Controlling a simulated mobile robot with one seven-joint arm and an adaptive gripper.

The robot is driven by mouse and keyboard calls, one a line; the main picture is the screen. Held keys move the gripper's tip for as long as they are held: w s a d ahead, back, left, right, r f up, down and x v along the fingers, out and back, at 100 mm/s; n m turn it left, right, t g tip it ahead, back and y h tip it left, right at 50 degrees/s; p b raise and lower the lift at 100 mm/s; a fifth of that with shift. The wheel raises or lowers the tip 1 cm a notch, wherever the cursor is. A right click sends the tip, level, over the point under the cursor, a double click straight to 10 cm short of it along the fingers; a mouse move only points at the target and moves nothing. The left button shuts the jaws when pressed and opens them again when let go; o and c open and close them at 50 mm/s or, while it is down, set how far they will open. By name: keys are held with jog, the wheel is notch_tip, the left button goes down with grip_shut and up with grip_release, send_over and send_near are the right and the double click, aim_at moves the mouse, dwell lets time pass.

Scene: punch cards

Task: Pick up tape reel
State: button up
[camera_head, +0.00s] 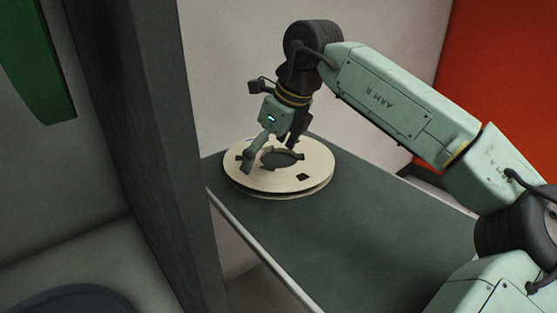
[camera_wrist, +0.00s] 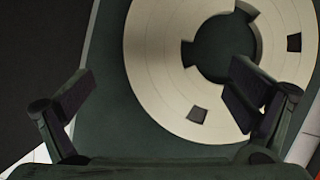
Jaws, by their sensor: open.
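The tape reel (camera_head: 309,182) is a flat cream disc with a round central hole and small dark notches. It lies flat at the far end of the dark green table in the head view. The reel also shows in the wrist view (camera_wrist: 158,75), filling the upper middle and right. My gripper (camera_head: 269,163) is over the reel in the head view, its fingers apart. In the wrist view my gripper (camera_wrist: 155,90) is open; the right finger overlaps the reel near its hole, and the left finger is outside the reel's left edge. Whether either finger touches the reel is unclear.
The table (camera_head: 350,235) is bare in front of the reel. A dark post (camera_head: 150,150) stands close at the left. A pale wall (camera_head: 240,60) rises behind the table, and a red panel (camera_head: 500,80) is at the right.

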aim_at(257, 175)
jog(key=x, duration=0.6)
jog(key=shift+a+p, duration=0.2)
jog(key=shift+p, duration=0.15)
jog(key=shift+r, duration=0.1)
jog(key=shift+c, duration=0.3)
jog(key=shift+d, duration=0.1)
jog(key=c, duration=1.9)
jog(key=shift+c, duration=0.5)
jog(key=shift+r, duration=0.1)
